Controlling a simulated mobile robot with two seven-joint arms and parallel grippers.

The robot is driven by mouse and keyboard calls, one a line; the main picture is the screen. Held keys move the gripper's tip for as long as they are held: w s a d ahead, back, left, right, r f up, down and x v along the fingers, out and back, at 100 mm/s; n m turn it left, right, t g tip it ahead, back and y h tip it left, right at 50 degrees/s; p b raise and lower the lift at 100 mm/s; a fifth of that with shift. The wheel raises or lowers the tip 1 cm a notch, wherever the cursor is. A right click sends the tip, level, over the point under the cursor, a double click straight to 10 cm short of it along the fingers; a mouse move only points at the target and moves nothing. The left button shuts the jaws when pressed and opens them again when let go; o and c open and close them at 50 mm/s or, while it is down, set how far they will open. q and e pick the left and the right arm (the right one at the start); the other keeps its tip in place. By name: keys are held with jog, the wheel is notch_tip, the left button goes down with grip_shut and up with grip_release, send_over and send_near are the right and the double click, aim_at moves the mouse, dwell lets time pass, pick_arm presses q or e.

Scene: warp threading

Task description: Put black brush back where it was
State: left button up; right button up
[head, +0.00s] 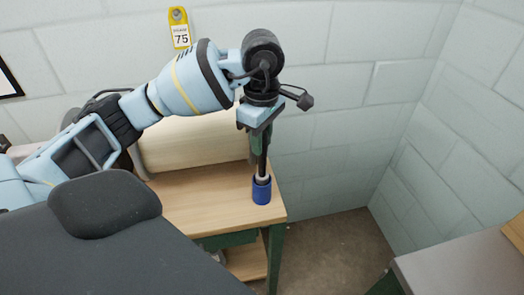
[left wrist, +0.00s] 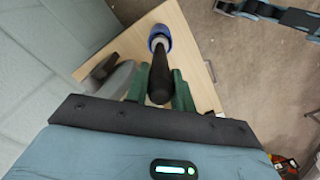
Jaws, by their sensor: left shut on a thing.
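The black brush (left wrist: 158,82) is upright between the green fingers of my left gripper (left wrist: 160,88), which is shut on its dark handle. In the head view my left gripper (head: 261,145) is above the right front corner of the wooden table and points down. The pale lower part of the brush goes down to the mouth of a blue cup (head: 261,192), and its lowest end is hidden by the cup wall. The blue cup also shows in the left wrist view (left wrist: 150,34), in line with the brush. My right gripper is not clearly seen.
The wooden table (head: 205,205) has bare room left of the cup. Its right edge is close to the cup. A large pale roll (head: 195,140) lies behind, near the wall. A grey surface (head: 465,265) stands at the lower right, across a floor gap.

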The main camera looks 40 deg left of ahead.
aim_at(262, 175)
pick_arm(q)
jog(key=shift+f, duration=1.9)
jog(key=shift+f, duration=0.15)
jog(key=o, duration=1)
